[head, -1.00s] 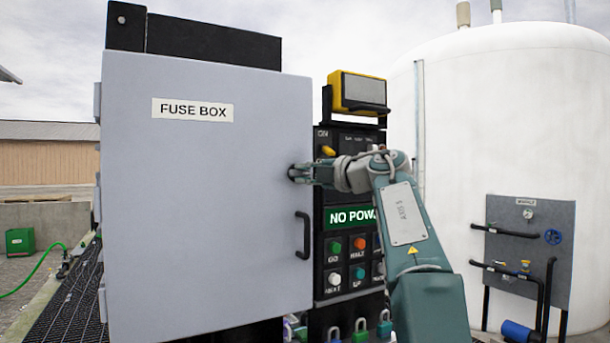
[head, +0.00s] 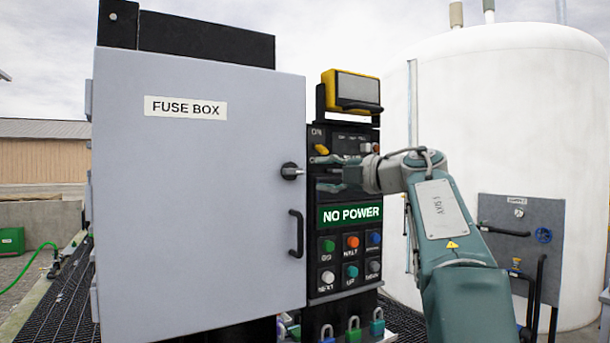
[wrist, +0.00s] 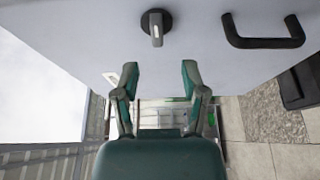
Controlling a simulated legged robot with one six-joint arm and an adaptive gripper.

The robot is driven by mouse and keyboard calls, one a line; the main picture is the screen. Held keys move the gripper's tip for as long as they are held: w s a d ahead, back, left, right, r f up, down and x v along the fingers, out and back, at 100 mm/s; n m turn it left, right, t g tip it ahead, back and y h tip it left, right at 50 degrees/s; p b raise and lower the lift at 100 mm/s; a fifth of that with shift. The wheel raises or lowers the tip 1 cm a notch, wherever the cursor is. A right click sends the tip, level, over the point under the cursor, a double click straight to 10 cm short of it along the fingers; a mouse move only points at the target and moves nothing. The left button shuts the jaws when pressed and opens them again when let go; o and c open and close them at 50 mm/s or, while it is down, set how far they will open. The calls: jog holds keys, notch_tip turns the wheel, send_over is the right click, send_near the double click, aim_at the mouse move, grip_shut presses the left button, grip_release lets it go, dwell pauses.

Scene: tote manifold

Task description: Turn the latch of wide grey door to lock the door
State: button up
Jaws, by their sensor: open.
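The wide grey door (head: 200,220) of the fuse box is shut flat across the cabinet in the head view. Its latch (head: 291,171) is a dark round knob near the right edge, with its lever pointing right, level in that view. The latch also shows in the wrist view (wrist: 156,25), beyond my fingertips. My gripper (head: 318,173) is open and empty, to the right of the latch and apart from it. In the wrist view its two fingers (wrist: 160,75) are spread with nothing between them.
A black handle (head: 297,234) is on the door below the latch. A control panel (head: 348,260) with several buttons and a NO POWER sign stands right of the door, behind my gripper. Several padlocks (head: 353,330) hang below it. A white tank (head: 490,110) stands at the right.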

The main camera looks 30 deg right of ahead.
jog(key=v, duration=0.4)
jog(key=shift+s+d, duration=0.1)
jog(key=shift+s, duration=0.1)
jog(key=a+r+m+t+h, duration=0.1)
jog(key=a+m+t+h, duration=0.5)
jog(key=m+h, duration=0.5)
jog(key=s+a+f+m+g+h, duration=0.1)
jog(key=s+a+f+m+g, duration=0.2)
jog(key=f, duration=0.4)
jog(key=s+f+m+g, duration=0.2)
jog(key=f+m, duration=0.3)
jog(key=f, duration=0.3)
jog(key=s+a+f+m+g+h, duration=0.1)
jog(key=s+a+f+m+g, duration=0.2)
jog(key=f, duration=0.4)
jog(key=s+a+f+g+y, duration=0.2)
jog(key=s+a+f+g, duration=0.2)
jog(key=s+f, duration=0.3)
jog(key=s+a+f+m+g+y, duration=0.1)
jog(key=s+a+f+g+y, duration=0.2)
jog(key=f, duration=1.2)
jog(key=s+a+g, duration=0.1)
jog(key=s+a, duration=0.2)
jog(key=s, duration=0.2)
jog(key=shift+f+g, duration=0.15)
jog(key=shift+g, duration=0.15)
